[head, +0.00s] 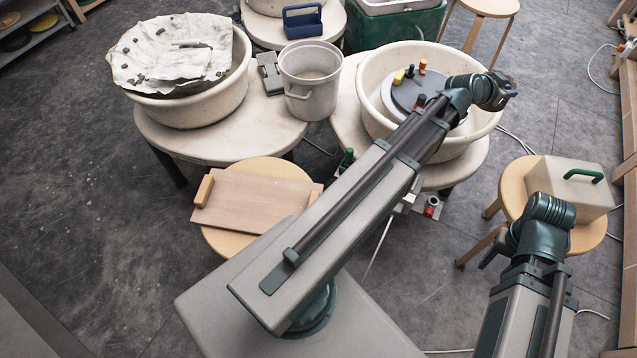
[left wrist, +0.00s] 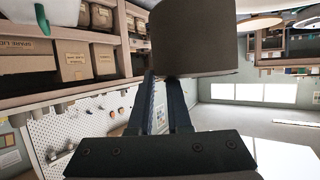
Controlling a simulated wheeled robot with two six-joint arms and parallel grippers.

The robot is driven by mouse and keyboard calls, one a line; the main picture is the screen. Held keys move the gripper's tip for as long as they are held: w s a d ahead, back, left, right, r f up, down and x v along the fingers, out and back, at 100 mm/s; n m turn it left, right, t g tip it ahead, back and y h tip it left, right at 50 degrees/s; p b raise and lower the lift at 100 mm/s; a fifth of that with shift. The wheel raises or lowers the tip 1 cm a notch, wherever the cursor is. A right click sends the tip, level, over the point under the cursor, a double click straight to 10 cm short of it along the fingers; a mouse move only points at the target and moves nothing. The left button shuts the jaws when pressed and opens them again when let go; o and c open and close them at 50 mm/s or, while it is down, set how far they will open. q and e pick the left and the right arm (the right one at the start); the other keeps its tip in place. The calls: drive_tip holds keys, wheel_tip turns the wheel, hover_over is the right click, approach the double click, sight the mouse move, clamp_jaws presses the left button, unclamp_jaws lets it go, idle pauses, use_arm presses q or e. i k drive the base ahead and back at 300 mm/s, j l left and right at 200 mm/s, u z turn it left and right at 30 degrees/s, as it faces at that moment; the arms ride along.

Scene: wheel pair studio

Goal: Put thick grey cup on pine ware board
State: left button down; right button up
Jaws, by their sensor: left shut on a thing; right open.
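The pine ware board (head: 250,198) lies on a round stool at left centre in the head view, with a block at each end. Its top looks bare; my arm partly covers its right end. My left gripper (head: 508,88) is at upper right, over the rim of the right-hand basin, well away from the board. In the left wrist view its fingers (left wrist: 170,105) are shut on a dark grey, curved piece, which looks like the thick grey cup (left wrist: 195,40). The cup cannot be made out in the head view. My right gripper (head: 488,258) is open at lower right, mostly hidden by its wrist.
A white basin (head: 492,118) with a grey wheel disc (head: 403,92) stands under my left arm. Another basin (head: 240,85) with a crumpled cloth and a grey bucket (head: 311,100) stand behind the board. A beige box (head: 560,185) sits on a right stool.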

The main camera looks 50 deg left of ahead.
sight(257, 202)
drive_tip(key=k+j+z, duration=0.15)
drive_tip(key=z, duration=0.3)
drive_tip(key=k+j+z, duration=0.2)
drive_tip(key=z, duration=0.3)
drive_tip(key=k+j+z, duration=0.1)
drive_tip(key=z, duration=0.35)
drive_tip(key=k+z, duration=0.35)
drive_tip(key=k, duration=0.3)
drive_tip(key=k+u, duration=0.75)
drive_tip(key=k, duration=0.2)
drive_tip(key=k+l+u, duration=0.25)
drive_tip(key=k+u, duration=0.25)
drive_tip(key=k, duration=0.2)
